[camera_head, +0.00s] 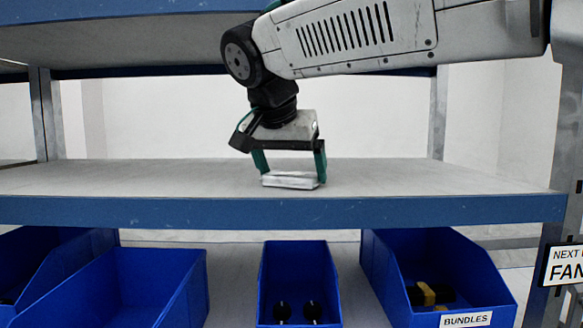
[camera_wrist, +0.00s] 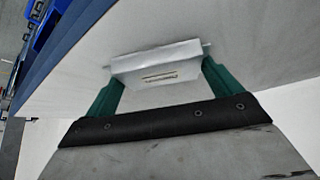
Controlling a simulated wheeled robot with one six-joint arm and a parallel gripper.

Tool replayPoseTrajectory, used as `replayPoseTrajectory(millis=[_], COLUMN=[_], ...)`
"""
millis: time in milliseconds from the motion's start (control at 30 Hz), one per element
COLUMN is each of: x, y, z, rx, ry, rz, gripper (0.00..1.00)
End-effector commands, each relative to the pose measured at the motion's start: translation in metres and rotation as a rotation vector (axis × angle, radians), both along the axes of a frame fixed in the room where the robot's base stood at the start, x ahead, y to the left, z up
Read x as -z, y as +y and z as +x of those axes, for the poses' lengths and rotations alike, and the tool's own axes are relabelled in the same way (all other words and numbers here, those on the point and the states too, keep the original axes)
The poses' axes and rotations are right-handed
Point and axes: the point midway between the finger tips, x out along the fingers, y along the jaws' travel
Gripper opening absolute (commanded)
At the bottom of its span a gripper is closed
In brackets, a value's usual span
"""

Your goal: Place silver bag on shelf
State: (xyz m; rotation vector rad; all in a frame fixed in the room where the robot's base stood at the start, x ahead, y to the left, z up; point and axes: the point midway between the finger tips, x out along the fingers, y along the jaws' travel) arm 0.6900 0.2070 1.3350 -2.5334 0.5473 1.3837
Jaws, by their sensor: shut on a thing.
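The silver bag (camera_head: 290,180) is a small, flat silver-white packet at the shelf's surface, near its front edge in the head view. My gripper (camera_head: 290,176) points down at it with green fingers on either side, shut on it. The wrist view also shows the silver bag (camera_wrist: 157,65) between the fingertips of my gripper (camera_wrist: 158,80), with a slot-like mark on its face. The shelf (camera_head: 130,180) is a grey board with a blue front edge. The bag appears to touch the board or be just above it; I cannot tell which.
The shelf board is otherwise bare to both sides. Another shelf (camera_head: 130,12) is overhead, close above my arm. Below are blue bins (camera_head: 130,285), including one labelled BUNDLES (camera_head: 465,320) with black and yellow items. Grey uprights (camera_head: 438,115) stand at the back.

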Motion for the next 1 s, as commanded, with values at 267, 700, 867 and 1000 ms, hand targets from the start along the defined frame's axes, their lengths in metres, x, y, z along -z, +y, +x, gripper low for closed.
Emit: replayPoseTrajectory(millis=[267,700,867,1000], x=[0.003,-0.007,-0.032,-0.058], y=[0.000,0.002,0.009,0.016], z=[0.000,-0.004,-0.018,-0.034], rx=[0.001,0.001,-0.002,-0.002], ry=[0.000,-0.001,-0.003,-0.003], rz=[-0.001,0.000,0.001,0.002], gripper=[0.66,1.00,1.00,1.00])
